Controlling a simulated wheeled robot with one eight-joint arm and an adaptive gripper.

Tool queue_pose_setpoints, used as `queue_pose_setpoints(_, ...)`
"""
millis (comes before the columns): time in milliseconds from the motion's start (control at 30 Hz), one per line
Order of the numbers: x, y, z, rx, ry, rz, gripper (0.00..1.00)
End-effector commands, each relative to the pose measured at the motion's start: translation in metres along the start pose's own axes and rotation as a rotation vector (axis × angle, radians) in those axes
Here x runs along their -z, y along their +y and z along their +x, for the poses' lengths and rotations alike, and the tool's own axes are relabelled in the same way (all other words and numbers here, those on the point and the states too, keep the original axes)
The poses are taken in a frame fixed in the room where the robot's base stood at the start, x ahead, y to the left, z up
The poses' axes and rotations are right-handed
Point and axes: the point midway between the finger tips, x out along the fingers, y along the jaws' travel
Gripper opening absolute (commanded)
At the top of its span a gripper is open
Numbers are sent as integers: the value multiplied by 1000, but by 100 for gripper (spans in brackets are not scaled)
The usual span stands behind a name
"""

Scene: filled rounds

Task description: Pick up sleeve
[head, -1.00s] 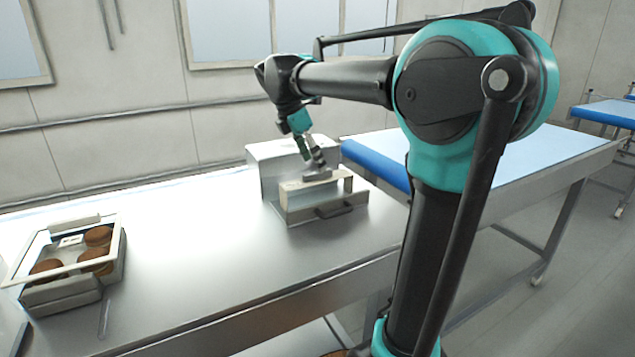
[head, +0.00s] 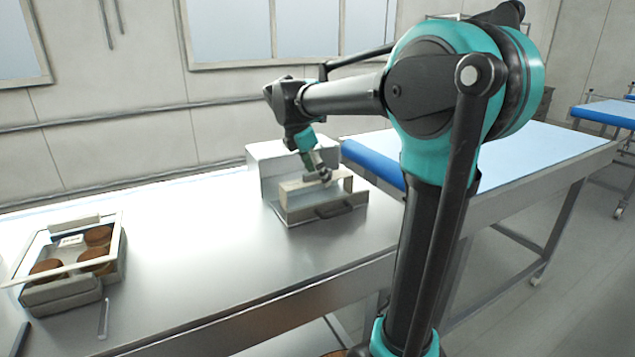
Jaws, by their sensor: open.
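The sleeve appears to be the pale beige, open-ended box form (head: 291,189) at the metal unit on the counter. My gripper (head: 324,178) is open at the upper edge of this form, near the right part of its top. The fingers are small in the view. I cannot tell whether they touch the form or stand around its edge. The gripper hides part of the top edge.
A metal unit with a dark handle (head: 334,211) stands on the steel counter (head: 200,230). A framed tray (head: 62,287) with several brown rounds is at the left. Open counter lies between them. A blue-edged belt table (head: 480,150) stands behind at right.

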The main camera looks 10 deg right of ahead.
Motion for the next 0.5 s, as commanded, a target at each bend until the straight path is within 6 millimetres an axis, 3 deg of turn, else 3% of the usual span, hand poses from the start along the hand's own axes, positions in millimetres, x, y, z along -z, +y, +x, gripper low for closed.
queue_pose_setpoints(500, 1, 0, 3, 0, 0, 0, 69)
